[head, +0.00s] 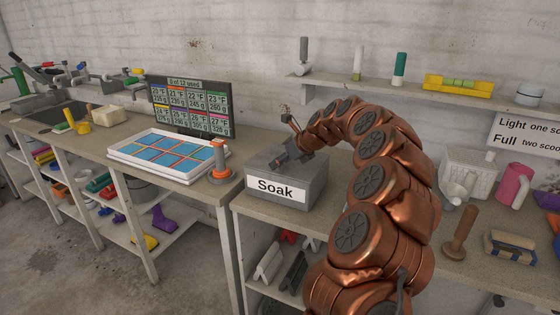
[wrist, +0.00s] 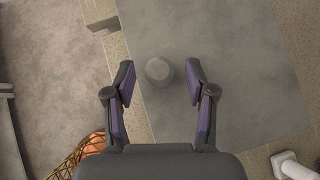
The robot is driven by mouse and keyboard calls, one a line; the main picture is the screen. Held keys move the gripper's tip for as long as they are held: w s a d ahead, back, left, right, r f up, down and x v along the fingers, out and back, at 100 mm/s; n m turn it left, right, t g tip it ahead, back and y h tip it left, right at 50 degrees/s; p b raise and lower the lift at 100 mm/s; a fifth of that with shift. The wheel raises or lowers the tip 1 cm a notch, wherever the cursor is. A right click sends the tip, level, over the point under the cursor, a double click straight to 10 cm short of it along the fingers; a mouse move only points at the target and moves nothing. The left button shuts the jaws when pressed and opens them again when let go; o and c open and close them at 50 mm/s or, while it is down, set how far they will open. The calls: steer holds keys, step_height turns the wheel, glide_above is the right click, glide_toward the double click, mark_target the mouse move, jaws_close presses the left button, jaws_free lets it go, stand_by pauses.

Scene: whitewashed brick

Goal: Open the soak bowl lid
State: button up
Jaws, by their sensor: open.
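The soak bowl (head: 310,188) is a grey box with a white "Soak" label on its front, standing on the bench in the head view. Its flat grey lid (wrist: 235,85) fills much of the wrist view and looks closed. A round grey knob (wrist: 159,69) stands up from the lid. My gripper (wrist: 160,78) is open over the lid, with one fingertip on each side of the knob and gaps showing on both sides. I cannot tell how far the fingertips reach down beside it. In the head view my gripper (head: 291,152) is at the box's top, partly hidden by my arm.
Left of the box stand an orange-and-grey tool (head: 220,163), a white tray (head: 125,150) with blue cells, and a screen (head: 190,107). A shelf (head: 375,87) with small items runs along the wall behind. A white basket (head: 470,172) and a wooden tamper (head: 461,232) are to the right.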

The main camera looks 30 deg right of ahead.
steer(key=shift+w+a+f, duration=0.1)
steer(key=shift+w+f, duration=0.35)
steer(key=shift+w, duration=0.05)
steer(key=shift+c, duration=0.4)
jaws_close()
